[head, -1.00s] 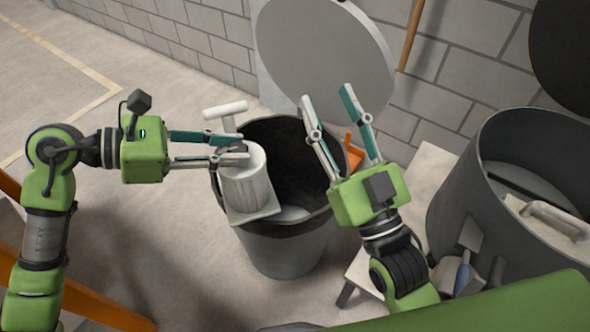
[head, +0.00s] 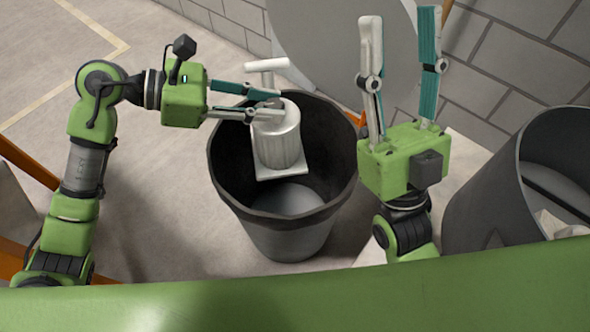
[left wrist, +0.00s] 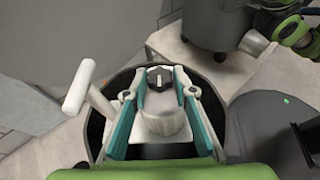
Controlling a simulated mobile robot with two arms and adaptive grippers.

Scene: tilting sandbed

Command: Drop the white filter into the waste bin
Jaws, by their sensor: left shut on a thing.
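The white filter (head: 278,142) is a pleated cylinder with a square plate at its lower end and a T-shaped handle beside its top. My left gripper (head: 280,106) is shut on the filter's top. It holds the filter over the opening of the waste bin (head: 228,188), a grey bin with a dark rim. In the left wrist view the filter (left wrist: 165,122) sits between the fingers, with the bin's dark rim (left wrist: 93,135) around it. My right gripper (head: 400,48) is open and empty, pointing up to the right of the bin.
A large grey drum (head: 490,185) stands at the right. A round grey lid (head: 320,50) leans by the block wall (head: 500,75) behind the bin. Pale floor (head: 150,190) lies clear left of the bin. Orange bars cross the lower left.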

